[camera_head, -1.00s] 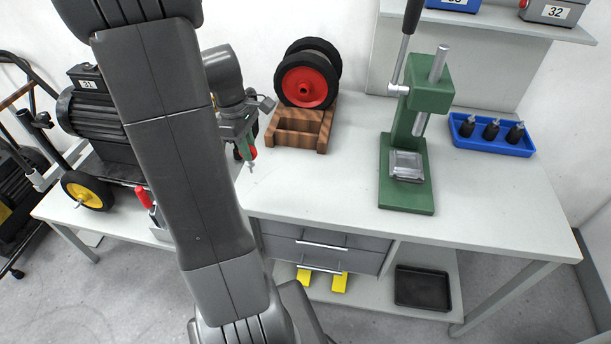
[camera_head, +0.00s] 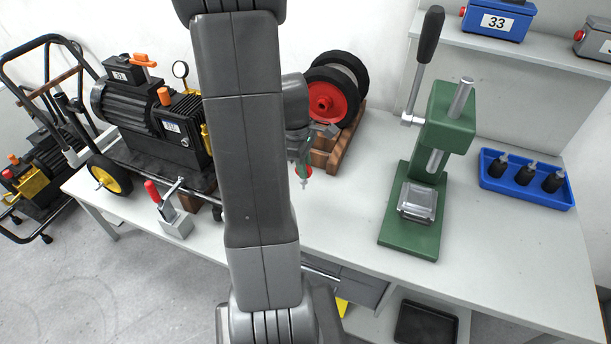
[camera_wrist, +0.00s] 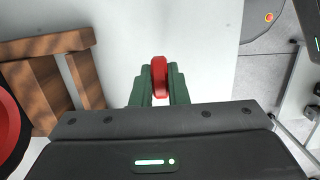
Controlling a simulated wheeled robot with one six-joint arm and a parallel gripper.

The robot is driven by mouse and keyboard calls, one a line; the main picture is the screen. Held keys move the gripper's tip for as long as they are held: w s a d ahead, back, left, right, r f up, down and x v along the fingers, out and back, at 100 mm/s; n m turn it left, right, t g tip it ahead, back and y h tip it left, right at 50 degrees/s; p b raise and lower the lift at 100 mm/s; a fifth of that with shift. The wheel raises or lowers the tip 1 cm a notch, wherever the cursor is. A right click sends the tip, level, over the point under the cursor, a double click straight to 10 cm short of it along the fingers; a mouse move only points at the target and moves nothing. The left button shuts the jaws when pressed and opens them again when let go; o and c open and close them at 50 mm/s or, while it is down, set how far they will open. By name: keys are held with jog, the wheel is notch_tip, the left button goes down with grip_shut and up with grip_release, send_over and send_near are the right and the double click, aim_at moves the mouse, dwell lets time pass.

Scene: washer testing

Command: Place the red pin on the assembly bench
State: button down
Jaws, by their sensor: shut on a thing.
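The red pin (camera_wrist: 159,77) shows in the wrist view between the two green fingers of my gripper (camera_wrist: 159,88), which is shut on it. In the head view my gripper (camera_head: 304,172) is in front of the wooden stand, and only a bit of red shows at its fingers. The assembly bench (camera_head: 340,222) has a light grey top. It also shows in the wrist view (camera_wrist: 190,45), beneath the fingers. I cannot tell whether the pin touches the bench top.
A wooden stand (camera_head: 345,150) with red-hubbed wheels (camera_head: 325,100) is close beside my gripper. A green press (camera_head: 410,225) and a blue tray (camera_head: 527,197) stand to the right. A motor cart (camera_head: 150,125) and a red-handled clamp (camera_head: 174,222) are at left. Bare bench top lies before the press.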

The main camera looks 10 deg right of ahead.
jog(key=shift+f, duration=1.8)
jog(key=shift+f, duration=0.15)
jog(key=c, duration=1.4)
grip_release()
jog(key=r, duration=0.4)
jog(key=a+r, duration=0.1)
jog(key=r, duration=0.3)
jog(key=w+r, duration=0.1)
jog(key=r, duration=0.3)
jog(key=shift+a+r+b, duration=0.15)
jog(key=shift+a+b, duration=0.1)
jog(key=shift+b, duration=0.15)
